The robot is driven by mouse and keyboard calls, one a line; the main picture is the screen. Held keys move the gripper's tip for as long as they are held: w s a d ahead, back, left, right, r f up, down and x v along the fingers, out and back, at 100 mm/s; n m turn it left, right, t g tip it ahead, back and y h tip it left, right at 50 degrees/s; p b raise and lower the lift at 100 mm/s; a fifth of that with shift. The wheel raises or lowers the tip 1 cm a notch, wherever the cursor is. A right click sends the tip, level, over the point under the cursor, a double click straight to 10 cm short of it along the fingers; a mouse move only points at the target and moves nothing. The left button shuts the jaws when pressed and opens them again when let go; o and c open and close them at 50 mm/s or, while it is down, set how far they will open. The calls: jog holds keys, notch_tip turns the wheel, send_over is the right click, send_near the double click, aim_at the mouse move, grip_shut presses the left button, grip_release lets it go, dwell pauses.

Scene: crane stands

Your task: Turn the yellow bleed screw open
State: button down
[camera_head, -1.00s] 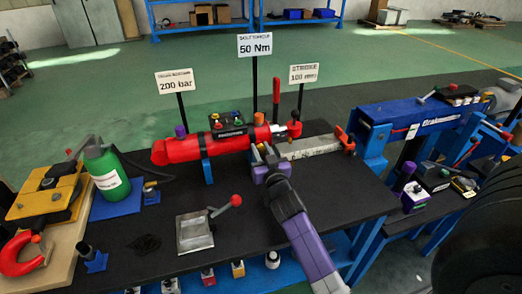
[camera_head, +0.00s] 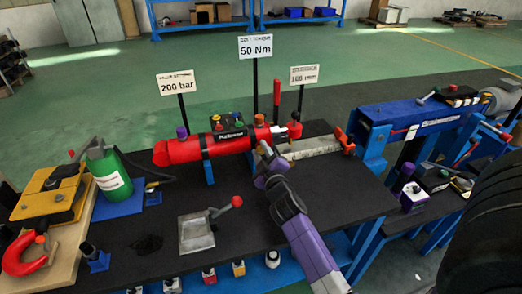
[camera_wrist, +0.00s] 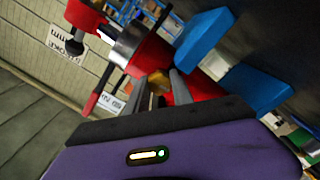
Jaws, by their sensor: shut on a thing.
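The red cylinder (camera_head: 180,153) lies across the bench in blue cradles, with its bright metal rod (camera_head: 315,147) toward the right. My gripper (camera_head: 265,152) is at the near side of the cylinder's right end. In the wrist view my gripper (camera_wrist: 160,86) has its two grey fingers closed on the small yellow bleed screw (camera_wrist: 157,77), against the red cylinder body (camera_wrist: 184,84). Only part of the screw shows between the fingers. In the head view the screw is hidden by my gripper.
Signposts, including the 50 Nm sign (camera_head: 255,46), stand behind. A metal plate with a red-knobbed lever (camera_head: 196,233) lies left of my arm. A green bottle (camera_head: 108,172) stands left.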

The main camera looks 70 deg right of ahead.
jog(key=shift+n, duration=0.9)
jog(key=shift+f, duration=0.1)
jog(key=c, duration=1.1)
grip_release()
jog(key=shift+a, duration=0.1)
jog(key=shift+f, duration=0.1)
